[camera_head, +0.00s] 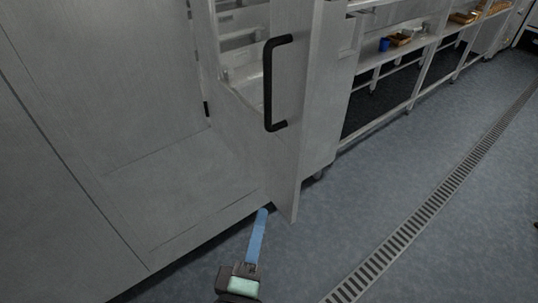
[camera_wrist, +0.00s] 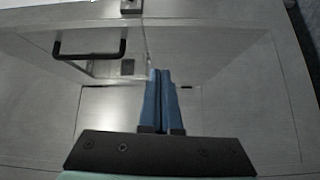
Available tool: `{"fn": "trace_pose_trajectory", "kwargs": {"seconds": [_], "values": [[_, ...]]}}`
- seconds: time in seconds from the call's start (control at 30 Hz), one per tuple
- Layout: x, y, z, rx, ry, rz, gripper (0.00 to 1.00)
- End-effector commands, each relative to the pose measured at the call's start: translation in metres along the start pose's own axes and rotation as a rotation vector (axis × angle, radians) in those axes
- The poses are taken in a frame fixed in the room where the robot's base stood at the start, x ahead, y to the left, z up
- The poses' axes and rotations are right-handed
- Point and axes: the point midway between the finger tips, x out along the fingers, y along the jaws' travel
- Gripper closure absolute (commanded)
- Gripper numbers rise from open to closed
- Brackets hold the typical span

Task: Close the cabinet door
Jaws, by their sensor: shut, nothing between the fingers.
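The grey metal cabinet door (camera_head: 288,150) stands ajar in the head view, with its long edge towards me. It carries a black bar handle (camera_head: 268,85), which also shows at the upper left of the wrist view (camera_wrist: 90,55). Interior shelves (camera_head: 240,42) of the cabinet show through the gap behind the door. My gripper (camera_head: 262,212) is low in the head view, just left of the door's bottom corner. Its blue fingers are together and empty in the wrist view (camera_wrist: 160,75), well away from the handle. Whether the fingertips touch any panel cannot be told.
A large grey panel (camera_head: 90,95) fills the left side. Open shelving (camera_head: 420,42) with a blue cup (camera_head: 384,44) and trays (camera_head: 462,18) runs along the back right. The blue-grey floor (camera_head: 385,165) right of the door is clear, crossed by a flush drain grate (camera_head: 440,189).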

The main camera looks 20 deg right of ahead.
Motion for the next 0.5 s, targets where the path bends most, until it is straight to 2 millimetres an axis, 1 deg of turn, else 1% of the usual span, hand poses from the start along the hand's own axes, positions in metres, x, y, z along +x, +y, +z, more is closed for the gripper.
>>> {"fn": "trace_pose_trajectory", "kwargs": {"seconds": [0.03, 0.1, 0.23, 0.37, 0.5], "values": [[-0.005, 0.002, 0.002, -0.041, -0.003, -0.013, 1.0], [-0.009, -0.002, 0.003, -0.08, -0.003, -0.021, 1.0], [-0.007, -0.005, 0.004, -0.103, -0.003, -0.023, 1.0], [0.009, -0.004, 0.004, -0.103, -0.005, -0.021, 1.0], [0.035, -0.003, 0.004, -0.1, -0.006, -0.02, 1.0]]}}
